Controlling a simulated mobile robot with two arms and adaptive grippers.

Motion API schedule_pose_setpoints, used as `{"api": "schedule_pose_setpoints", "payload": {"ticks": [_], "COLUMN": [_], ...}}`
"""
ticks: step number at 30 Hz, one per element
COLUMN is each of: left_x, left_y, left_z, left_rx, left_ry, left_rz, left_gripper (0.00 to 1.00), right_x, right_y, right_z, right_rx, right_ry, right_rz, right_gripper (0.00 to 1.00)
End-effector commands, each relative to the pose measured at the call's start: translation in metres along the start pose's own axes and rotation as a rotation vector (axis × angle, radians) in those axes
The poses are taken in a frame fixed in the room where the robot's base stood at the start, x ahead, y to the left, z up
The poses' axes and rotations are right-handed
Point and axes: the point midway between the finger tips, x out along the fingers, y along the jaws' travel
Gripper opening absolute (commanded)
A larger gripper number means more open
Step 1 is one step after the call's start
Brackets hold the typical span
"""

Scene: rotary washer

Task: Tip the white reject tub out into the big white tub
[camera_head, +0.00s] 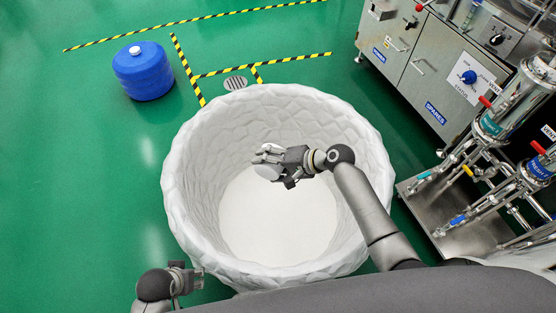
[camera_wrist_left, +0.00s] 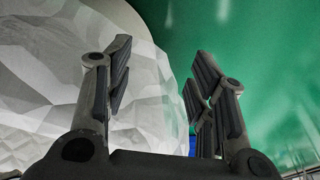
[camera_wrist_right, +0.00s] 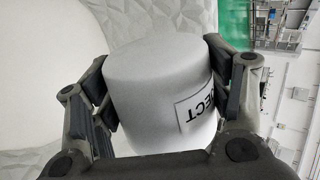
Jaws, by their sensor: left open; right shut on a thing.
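The big white tub (camera_head: 185,205) stands open on the green floor, with a faceted wall and a flat white bottom. My right gripper (camera_head: 272,162) is over the inside of the big tub. It is shut on the white reject tub (camera_head: 268,172), which shows larger in the right wrist view (camera_wrist_right: 155,95). The label on the reject tub reads "ECT" upside down, so the reject tub appears turned over. Its opening is hidden. My left gripper (camera_head: 192,277) is open and empty beside the big tub's lower left outer wall, which fills the left of the left wrist view (camera_wrist_left: 40,90).
A blue drum (camera_head: 143,72) stands on the floor at the upper left. A steel cabinet (camera_head: 400,60) and pipework with valves (camera_head: 500,125) stand at the right. Yellow-black tape and a round drain (camera_head: 235,83) lie beyond the tub. The floor at left is clear.

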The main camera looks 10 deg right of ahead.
Motion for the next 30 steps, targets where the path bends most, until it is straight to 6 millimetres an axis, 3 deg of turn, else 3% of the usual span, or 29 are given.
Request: {"api": "schedule_pose_setpoints", "payload": {"ticks": [30], "left_x": [0.025], "left_y": [0.003], "left_z": [0.018], "left_rx": [0.002], "left_ry": [-0.024], "left_rz": [0.004], "left_gripper": [0.51], "right_x": [-0.003], "right_y": [-0.006], "right_z": [-0.004], "right_rx": [0.111], "right_ry": [-0.079], "right_rz": [-0.005], "right_gripper": [0.48]}}
